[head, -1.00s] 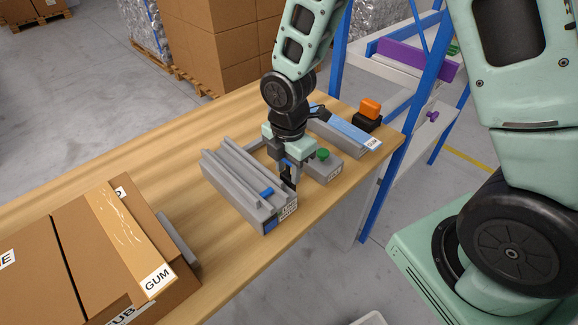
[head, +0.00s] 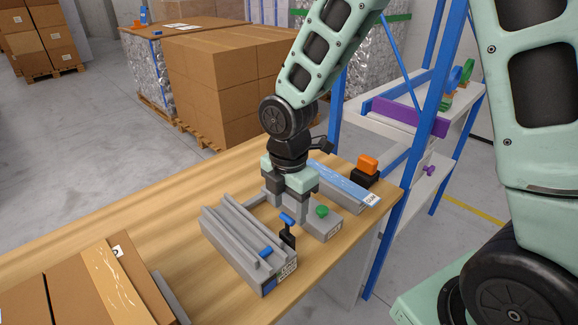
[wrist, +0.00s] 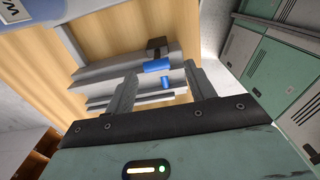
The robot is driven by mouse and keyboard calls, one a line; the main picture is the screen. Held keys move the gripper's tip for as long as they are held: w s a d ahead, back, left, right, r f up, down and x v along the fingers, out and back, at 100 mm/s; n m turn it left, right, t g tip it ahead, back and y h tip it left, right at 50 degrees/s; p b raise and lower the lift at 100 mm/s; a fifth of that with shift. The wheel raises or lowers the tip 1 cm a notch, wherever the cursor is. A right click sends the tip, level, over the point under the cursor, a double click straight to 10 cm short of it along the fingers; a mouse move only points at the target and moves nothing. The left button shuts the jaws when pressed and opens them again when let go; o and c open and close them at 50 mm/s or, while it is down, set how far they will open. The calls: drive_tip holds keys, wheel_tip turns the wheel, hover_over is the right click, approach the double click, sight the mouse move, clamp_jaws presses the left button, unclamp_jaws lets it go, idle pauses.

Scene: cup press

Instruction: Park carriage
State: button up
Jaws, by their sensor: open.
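A grey railed fixture (head: 226,238) lies on the table in the head view. At its near right end stands a black post with a blue crosswise handle (head: 287,219), probably the carriage. A smaller blue piece (head: 266,252) sits on the rails beside it. My gripper (head: 289,208) is open just above and behind the handle, fingers pointing down. In the wrist view the blue handle (wrist: 158,66) shows between the two spread fingers, apart from both, with the smaller blue piece (wrist: 166,83) close by. How the post meets the rails is hard to see.
A grey block with a green knob (head: 321,210) stands right of the fixture. A blue-topped grey bar (head: 345,182) and an orange-and-black block (head: 367,168) are behind it. Cardboard boxes (head: 75,290) fill the table's left front. A blue-framed shelf (head: 440,110) stands right.

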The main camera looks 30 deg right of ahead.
wheel_tip(320, 180, up, 10)
drive_tip(key=shift+r+p, duration=0.25)
drive_tip(key=shift+p, duration=0.05)
idle(0.4)
